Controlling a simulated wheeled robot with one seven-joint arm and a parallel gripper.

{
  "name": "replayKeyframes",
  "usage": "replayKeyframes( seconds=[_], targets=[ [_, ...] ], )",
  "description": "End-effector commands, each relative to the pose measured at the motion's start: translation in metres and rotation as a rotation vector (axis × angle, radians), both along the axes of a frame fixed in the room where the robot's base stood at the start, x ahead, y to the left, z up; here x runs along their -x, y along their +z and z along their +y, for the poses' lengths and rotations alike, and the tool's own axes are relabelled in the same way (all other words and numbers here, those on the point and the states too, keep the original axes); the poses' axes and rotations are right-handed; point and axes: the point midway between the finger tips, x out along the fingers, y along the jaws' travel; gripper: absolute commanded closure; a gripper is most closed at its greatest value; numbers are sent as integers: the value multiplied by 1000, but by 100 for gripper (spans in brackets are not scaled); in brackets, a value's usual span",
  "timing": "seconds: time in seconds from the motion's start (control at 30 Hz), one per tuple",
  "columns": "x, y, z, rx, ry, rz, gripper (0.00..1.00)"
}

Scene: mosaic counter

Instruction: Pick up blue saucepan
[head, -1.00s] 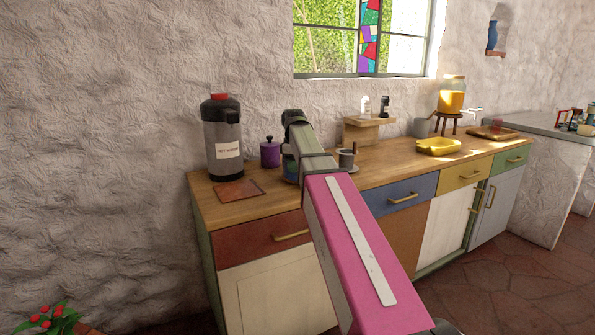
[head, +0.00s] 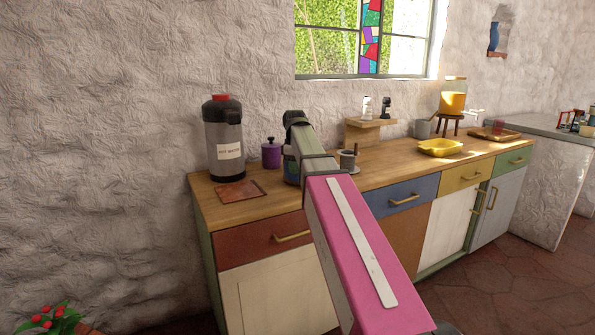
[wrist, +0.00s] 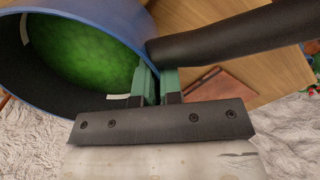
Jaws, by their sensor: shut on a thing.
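The blue saucepan (wrist: 128,30) fills the upper left of the wrist view, with green contents inside and a long black handle running to the right. My gripper (wrist: 157,82) is shut on the saucepan where the handle meets the rim, its green fingertips close together there. In the head view my arm covers most of the saucepan and the gripper. Only a small bluish sliver shows at the arm's left edge, above the wooden counter (head: 330,178). I cannot tell whether the saucepan touches the counter.
A hot water dispenser (head: 223,140), a purple canister (head: 271,154) and a reddish-brown board (head: 238,192) are on the left of the counter. A grey cup (head: 347,160) stands just right of my arm. A yellow dish (head: 440,147) and drink dispenser (head: 453,97) are farther right.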

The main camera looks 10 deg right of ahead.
Motion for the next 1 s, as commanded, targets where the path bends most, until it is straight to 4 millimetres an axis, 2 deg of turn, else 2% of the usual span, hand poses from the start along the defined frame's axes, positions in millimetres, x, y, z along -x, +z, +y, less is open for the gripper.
replayKeyframes(
  seconds=[0.23, 0.57, 1.0],
  targets=[
    [0, 8, 1, -5, 3, 2, 100],
    [0, 43, 2, -2, 2, -1, 100],
    [33, 84, 66, -1, 2, -2, 100]
  ],
)
